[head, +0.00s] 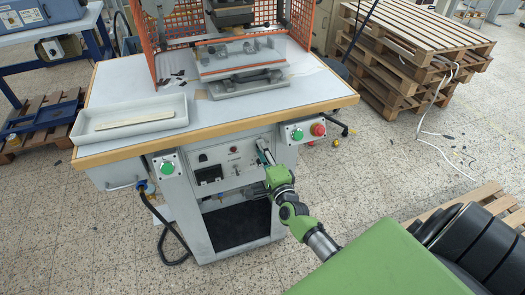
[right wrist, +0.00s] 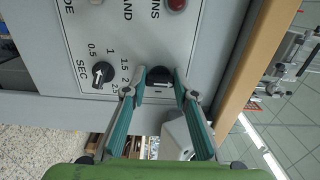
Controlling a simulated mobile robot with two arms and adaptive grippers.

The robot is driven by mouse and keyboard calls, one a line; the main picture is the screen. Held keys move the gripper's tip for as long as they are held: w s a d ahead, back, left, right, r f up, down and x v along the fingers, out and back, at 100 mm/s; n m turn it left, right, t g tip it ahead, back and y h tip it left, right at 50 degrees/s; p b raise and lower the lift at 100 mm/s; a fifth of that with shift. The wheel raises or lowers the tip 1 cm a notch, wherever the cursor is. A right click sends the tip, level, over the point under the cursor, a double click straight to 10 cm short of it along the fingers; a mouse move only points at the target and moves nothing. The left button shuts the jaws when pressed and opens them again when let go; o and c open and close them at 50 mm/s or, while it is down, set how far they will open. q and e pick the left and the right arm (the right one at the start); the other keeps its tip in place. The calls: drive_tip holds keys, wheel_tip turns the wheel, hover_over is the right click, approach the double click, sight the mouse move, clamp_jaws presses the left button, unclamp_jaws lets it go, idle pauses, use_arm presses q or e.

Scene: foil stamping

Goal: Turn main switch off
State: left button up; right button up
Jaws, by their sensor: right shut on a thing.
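The main switch is a black rotary knob (right wrist: 160,77) on the grey control panel, below a partly cut-off label ending in "INS" in the right wrist view. A pale pointer mark on it lies roughly sideways in that view. My right gripper (right wrist: 161,73) is shut on this knob, with one teal-lined finger on each side. In the head view the right gripper (head: 264,153) reaches the upper right of the machine's front panel (head: 225,165), and its fingers hide the knob. My left gripper is not in view.
A timer knob (right wrist: 102,73) sits left of the switch in the wrist view. A red lamp (right wrist: 176,4) is above it. A red button (head: 318,130) and green button (head: 297,134) sit right of my gripper. The wooden table edge (head: 220,132) overhangs the panel.

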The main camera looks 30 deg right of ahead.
idle(0.3)
drive_tip(key=o, duration=1.1)
drive_tip(key=shift+a, duration=0.1)
drive_tip(key=v, duration=1.2)
drive_tip(key=shift+f, duration=0.1)
